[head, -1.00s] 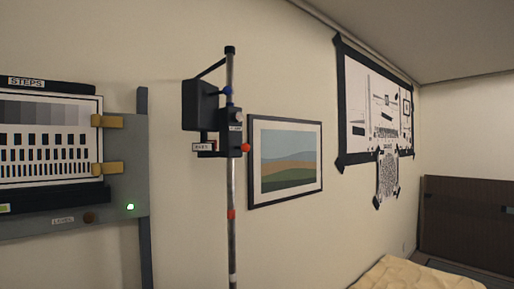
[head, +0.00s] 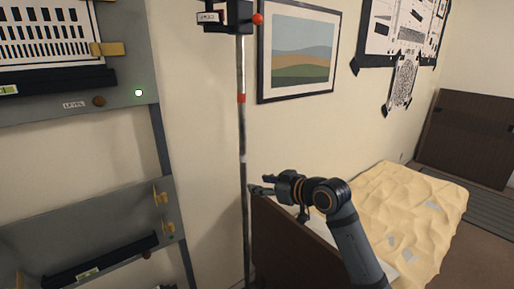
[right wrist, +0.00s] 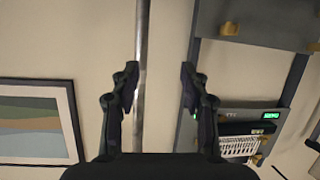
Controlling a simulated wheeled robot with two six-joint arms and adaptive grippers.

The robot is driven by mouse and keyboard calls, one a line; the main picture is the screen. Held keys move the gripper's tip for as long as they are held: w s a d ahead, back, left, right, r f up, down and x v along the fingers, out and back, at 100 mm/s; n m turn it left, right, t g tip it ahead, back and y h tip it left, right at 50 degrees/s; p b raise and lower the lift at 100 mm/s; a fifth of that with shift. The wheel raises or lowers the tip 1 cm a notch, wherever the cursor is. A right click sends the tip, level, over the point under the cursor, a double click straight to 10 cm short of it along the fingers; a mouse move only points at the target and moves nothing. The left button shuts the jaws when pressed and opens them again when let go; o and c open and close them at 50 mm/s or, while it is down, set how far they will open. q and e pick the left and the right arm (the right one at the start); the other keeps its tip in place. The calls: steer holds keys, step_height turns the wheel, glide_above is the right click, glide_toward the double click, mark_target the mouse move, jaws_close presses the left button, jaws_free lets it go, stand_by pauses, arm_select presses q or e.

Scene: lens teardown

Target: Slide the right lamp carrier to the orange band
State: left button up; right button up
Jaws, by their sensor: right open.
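The black lamp carrier (head: 228,17) sits on the upright metal pole (head: 243,135) at the top edge of the head view, where its upper part is cut off. It has a small label and a red-orange knob (head: 258,19). The orange band (head: 241,98) is on the pole below the carrier, with bare pole between them. My right gripper (head: 260,184) is well below the band, beside the pole, open and empty. In the right wrist view the pole (right wrist: 142,50) shows between the spread fingers, nearer the left one. My left gripper is out of view.
A grey frame with a chart panel (head: 128,105) and yellow clips stands left of the pole. A lower panel (head: 100,215) hangs below it. A framed landscape (head: 300,50) hangs right of the pole. A bed with a crumpled cream cover (head: 420,205) is at the right.

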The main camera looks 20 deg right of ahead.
step_height(320, 180, up, 21)
steer(key=w+d+n+t+y, duration=0.2)
steer(key=w+d+t+y, duration=0.1)
steer(key=n+t+y, duration=0.2)
steer(key=y, duration=0.2)
glide_toward(261, 19)
steer(key=w, duration=0.1)
steer(key=p+x, duration=0.6)
steer(key=x, duration=0.3)
steer(key=shift+w+a+r, duration=0.15)
steer(key=shift+a+r, duration=0.2)
steer(key=shift+a, duration=0.05)
steer(key=shift+w+a, duration=0.2)
steer(key=shift+w, duration=0.15)
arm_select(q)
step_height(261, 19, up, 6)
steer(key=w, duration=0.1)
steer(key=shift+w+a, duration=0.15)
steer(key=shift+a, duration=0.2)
arm_select(e)
steer(key=shift+m, duration=0.3)
steer(key=shift+c, duration=0.4)
jaws_close()
